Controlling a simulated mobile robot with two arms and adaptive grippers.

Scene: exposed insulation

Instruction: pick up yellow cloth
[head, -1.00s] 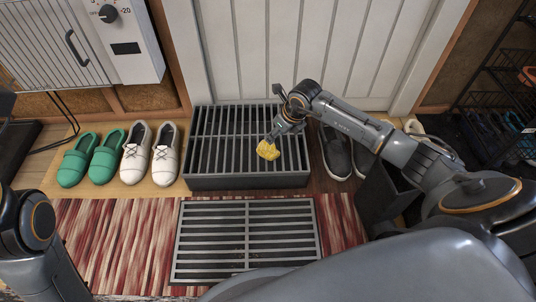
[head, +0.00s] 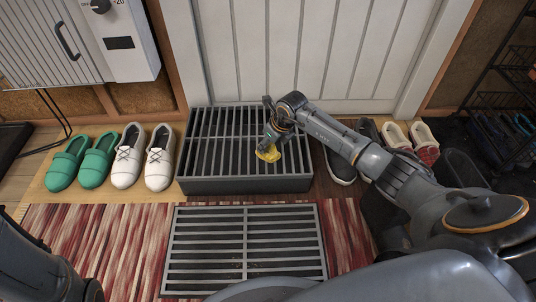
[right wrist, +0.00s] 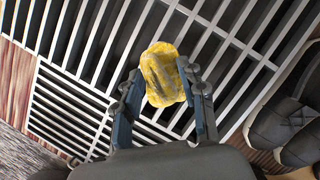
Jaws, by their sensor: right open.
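The yellow cloth (head: 268,154) is a small crumpled piece lying on the raised dark slatted grate (head: 215,186), near its right front part. In the right wrist view the cloth (right wrist: 162,72), yellow with a greyish patch, shows between and just beyond the fingertips. My right gripper (head: 270,140) is over the cloth, pointing down, and hides part of it in the head view. In the right wrist view my right gripper (right wrist: 162,84) is open, one finger on each side of the cloth; contact cannot be told. My left arm shows at the lower left, its gripper out of view.
Green shoes (head: 95,162) and white shoes (head: 159,158) stand left of the grate. Dark shoes (head: 341,167) stand to its right, partly behind my right arm. A flat grate (head: 246,245) lies on the red striped rug (head: 110,235) in front. A white door (head: 285,50) is behind.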

